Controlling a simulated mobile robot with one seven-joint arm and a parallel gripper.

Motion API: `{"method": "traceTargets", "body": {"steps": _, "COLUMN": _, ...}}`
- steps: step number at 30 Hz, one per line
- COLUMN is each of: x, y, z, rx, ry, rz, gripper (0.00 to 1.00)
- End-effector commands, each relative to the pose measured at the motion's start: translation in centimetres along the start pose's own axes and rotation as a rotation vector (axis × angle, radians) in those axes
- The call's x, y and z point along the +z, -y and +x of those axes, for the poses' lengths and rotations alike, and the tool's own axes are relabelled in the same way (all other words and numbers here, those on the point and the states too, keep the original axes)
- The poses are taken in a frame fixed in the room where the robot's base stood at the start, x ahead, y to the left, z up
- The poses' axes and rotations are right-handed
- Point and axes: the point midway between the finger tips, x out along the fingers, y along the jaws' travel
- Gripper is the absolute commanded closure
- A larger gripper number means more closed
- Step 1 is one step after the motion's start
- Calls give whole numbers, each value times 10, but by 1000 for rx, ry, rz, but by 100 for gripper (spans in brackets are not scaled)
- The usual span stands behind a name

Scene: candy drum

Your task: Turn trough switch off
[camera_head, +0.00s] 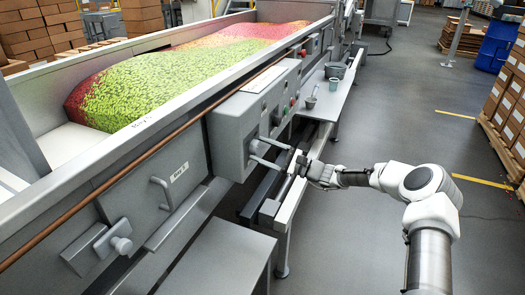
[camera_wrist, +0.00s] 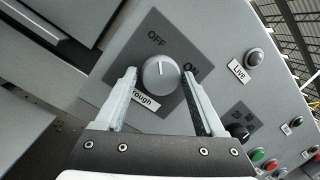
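The trough switch (camera_wrist: 159,72) is a round grey knob on a dark square plate marked OFF at upper left and ON at right. In the wrist view it sits between the two fingers of my gripper (camera_wrist: 160,76). The fingers are open, one on each side of the knob, with visible gaps. The knob's short pale mark looks nearly upright in the picture; its exact setting is hard to tell. The label (camera_wrist: 143,103) reading "rough" is partly hidden by the left finger. In the head view my gripper (camera_head: 256,148) reaches the front of the grey control box (camera_head: 238,122).
A light labelled Live (camera_wrist: 254,58), a smaller black knob (camera_wrist: 238,131), and green and red buttons (camera_wrist: 264,158) lie right of the switch. A long trough of green and red candy (camera_head: 170,80) runs behind the box. A side shelf (camera_head: 335,97) holds small cups.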

Motion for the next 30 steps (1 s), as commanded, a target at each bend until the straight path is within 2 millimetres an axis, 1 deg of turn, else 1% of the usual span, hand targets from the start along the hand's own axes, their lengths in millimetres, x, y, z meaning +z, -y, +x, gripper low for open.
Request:
{"method": "traceTargets", "body": {"steps": 1, "x": 0, "y": 0, "z": 0, "rx": 0, "ry": 0, "rz": 1, "gripper": 18}}
{"method": "traceTargets", "body": {"steps": 3, "x": 0, "y": 0, "z": 0, "rx": 0, "ry": 1, "rz": 1, "gripper": 7}}
{"method": "traceTargets", "body": {"steps": 11, "x": 1, "y": 0, "z": 0, "rx": -1, "ry": 2, "rz": 2, "gripper": 7}}
{"method": "traceTargets", "body": {"steps": 14, "x": 1, "y": 1, "z": -5, "rx": -1, "ry": 1, "rz": 2, "gripper": 7}}
{"method": "traceTargets", "body": {"steps": 17, "x": 1, "y": 2, "z": -17, "rx": -2, "ry": 0, "rz": 2, "gripper": 7}}
{"method": "traceTargets", "body": {"steps": 20, "x": 2, "y": 3, "z": -37, "rx": -4, "ry": -2, "rz": 3, "gripper": 7}}
{"method": "traceTargets", "body": {"steps": 30, "x": 2, "y": 2, "z": -120, "rx": -3, "ry": -2, "rz": 3, "gripper": 7}}
